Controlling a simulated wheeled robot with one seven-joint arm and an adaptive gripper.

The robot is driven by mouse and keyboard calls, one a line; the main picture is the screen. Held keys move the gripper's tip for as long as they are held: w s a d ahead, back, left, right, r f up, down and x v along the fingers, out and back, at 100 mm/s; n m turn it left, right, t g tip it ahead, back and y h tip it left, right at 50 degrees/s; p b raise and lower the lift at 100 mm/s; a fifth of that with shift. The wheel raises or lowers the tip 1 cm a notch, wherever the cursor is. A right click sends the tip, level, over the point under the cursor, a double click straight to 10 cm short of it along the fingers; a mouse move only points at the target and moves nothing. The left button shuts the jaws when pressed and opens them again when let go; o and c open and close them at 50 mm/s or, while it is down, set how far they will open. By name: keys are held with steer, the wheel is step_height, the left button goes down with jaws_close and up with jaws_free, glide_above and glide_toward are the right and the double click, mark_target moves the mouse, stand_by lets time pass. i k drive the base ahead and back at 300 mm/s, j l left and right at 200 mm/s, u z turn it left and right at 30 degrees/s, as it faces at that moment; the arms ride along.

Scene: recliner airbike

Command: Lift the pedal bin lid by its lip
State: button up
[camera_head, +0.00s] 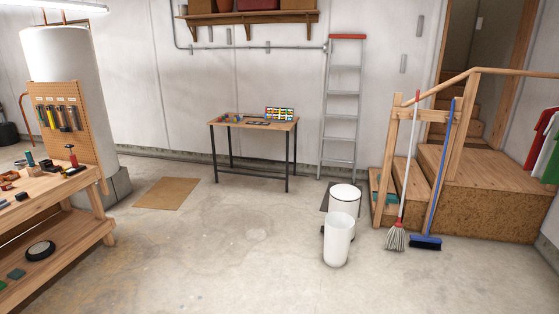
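A white pedal bin (346,203) stands on the concrete floor right of centre. Its rounded white lid (345,191) looks shut, with a dark line beneath it. A second white cylindrical container (338,243) stands in front and hides the bin's lower part. This container seems to have an open top. The lip of the lid is too small to make out. My gripper is not in view.
A dark mat (326,196) lies behind the bin, and a ladder (341,105) leans on the wall. A mop (396,235) and blue broom (427,240) stand by the wooden steps (480,195). A workbench (70,215) is at left. The middle floor is clear.

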mark_target(344, 192)
steer(key=i+j, duration=0.1)
steer(key=i, duration=5.35)
steer(key=l, duration=0.1)
